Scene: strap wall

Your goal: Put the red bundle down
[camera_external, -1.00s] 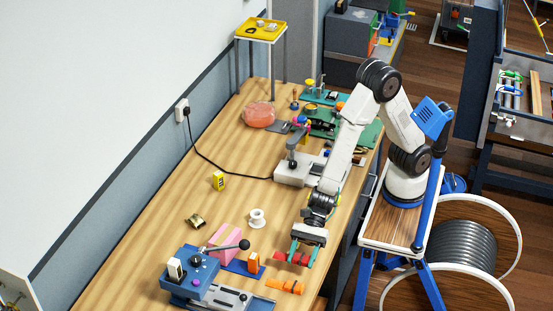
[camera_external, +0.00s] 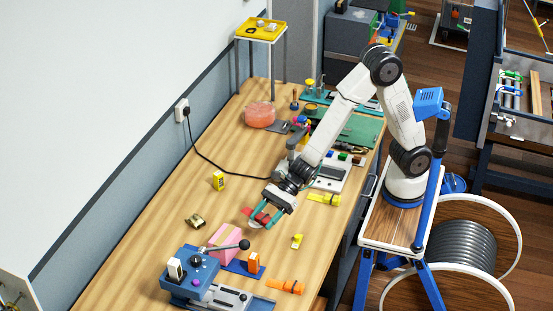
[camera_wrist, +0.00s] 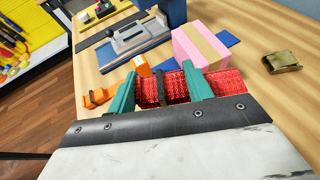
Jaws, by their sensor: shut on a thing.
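The red bundle (camera_external: 249,213) is a woven red strap with a dark band around it. My gripper (camera_external: 263,216) has teal fingers and is shut on it. In the wrist view the red bundle (camera_wrist: 176,88) lies crosswise between the two teal fingers of my gripper (camera_wrist: 160,88), with red sticking out past both. It is over the middle of the wooden bench. I cannot tell for sure whether it touches the bench top.
A pink box (camera_external: 226,241) stands close by, towards the blue lever tool (camera_external: 195,275). A brass buckle (camera_external: 195,220) lies to the left. An orange bundle (camera_external: 285,286) and yellow straps (camera_external: 325,198) lie towards the bench's right edge. Bare wood (camera_external: 170,178) lies farther left.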

